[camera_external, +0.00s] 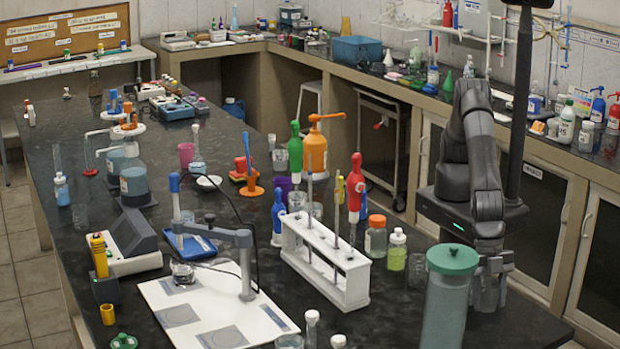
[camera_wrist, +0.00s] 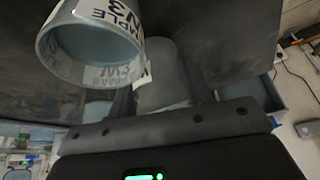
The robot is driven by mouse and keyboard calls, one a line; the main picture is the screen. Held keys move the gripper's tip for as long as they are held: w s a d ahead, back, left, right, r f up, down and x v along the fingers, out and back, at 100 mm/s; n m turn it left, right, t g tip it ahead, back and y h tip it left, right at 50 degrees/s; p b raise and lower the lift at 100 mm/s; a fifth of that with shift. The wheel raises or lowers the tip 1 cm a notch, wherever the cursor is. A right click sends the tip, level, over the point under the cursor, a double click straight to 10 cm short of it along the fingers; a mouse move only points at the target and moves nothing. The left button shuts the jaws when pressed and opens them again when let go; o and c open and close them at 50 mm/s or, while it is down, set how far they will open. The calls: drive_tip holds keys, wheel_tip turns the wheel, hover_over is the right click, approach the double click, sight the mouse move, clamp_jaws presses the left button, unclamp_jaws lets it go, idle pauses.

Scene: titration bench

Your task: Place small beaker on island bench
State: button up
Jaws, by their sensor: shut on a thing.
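My gripper (camera_external: 489,290) points down at the right edge of the island bench (camera_external: 230,215), partly hidden behind a large green-lidded jar. In the wrist view, a pale translucent vessel, seemingly the small beaker (camera_wrist: 165,75), sits between the dark fingers, and my gripper is shut on it. In the external view I cannot make the beaker out clearly, nor tell whether its bottom touches the bench top. A clear glass vessel with a printed sample label (camera_wrist: 95,40) shows close beside the fingers in the wrist view.
The green-lidded jar (camera_external: 447,300) stands close to my gripper. A glass beaker (camera_external: 418,270), a green bottle (camera_external: 397,250), an orange-capped jar (camera_external: 376,238) and a white tube rack (camera_external: 325,265) stand to the left. Dark bench top shows free farther back.

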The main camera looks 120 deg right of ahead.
drive_tip(key=shift+f, duration=0.45)
drive_tip(key=shift+f, duration=0.15)
drive_tip(key=o, duration=1)
drive_tip(key=v, duration=1.2)
drive_tip(key=shift+d, duration=0.1)
